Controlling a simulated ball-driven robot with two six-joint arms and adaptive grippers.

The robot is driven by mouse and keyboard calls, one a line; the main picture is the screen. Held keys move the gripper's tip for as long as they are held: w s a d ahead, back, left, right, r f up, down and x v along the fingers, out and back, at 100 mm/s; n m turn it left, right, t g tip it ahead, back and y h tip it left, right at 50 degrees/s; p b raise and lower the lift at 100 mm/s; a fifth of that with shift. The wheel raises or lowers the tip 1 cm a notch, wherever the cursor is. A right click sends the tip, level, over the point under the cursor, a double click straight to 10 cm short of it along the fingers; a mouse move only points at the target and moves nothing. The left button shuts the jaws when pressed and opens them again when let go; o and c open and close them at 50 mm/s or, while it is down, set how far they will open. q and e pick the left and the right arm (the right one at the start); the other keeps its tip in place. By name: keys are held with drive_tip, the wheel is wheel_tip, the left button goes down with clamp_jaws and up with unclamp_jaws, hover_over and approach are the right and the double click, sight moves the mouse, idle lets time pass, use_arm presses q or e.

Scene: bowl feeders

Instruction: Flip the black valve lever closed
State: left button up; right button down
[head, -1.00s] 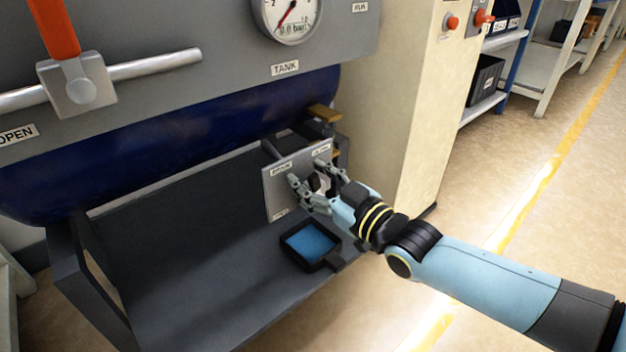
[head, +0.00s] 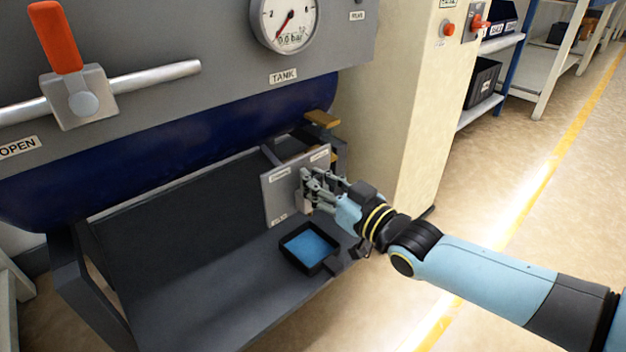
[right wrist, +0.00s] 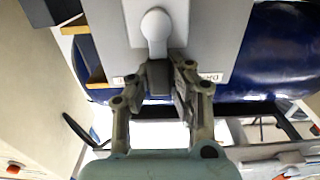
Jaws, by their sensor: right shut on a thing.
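The grey valve plate (head: 279,202) with small white labels stands below the blue tank. In the right wrist view the plate (right wrist: 210,35) bears a pale, rounded valve hub (right wrist: 156,25). The dark valve lever (right wrist: 158,88) extends from the hub between my right fingers. My right gripper (head: 308,184) is at the plate's right half, shut on the lever; it also shows in the right wrist view (right wrist: 163,76). In the head view the fingers hide most of the lever. My left gripper is not in view.
A black tray with a blue inside (head: 285,258) sits below the plate. An orange-handled valve (head: 55,38) is on a pipe at upper left. A pressure gauge (head: 290,20) is above. A cream column (head: 412,120) stands right of the plate. Floor at right is clear.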

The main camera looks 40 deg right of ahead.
drive_tip(key=c, duration=1.2)
unclamp_jaws()
drive_tip(key=shift+o, duration=0.2)
drive_tip(key=s+d, duration=0.1)
drive_tip(key=s, duration=1.1)
drive_tip(key=shift+s+f, duration=0.1)
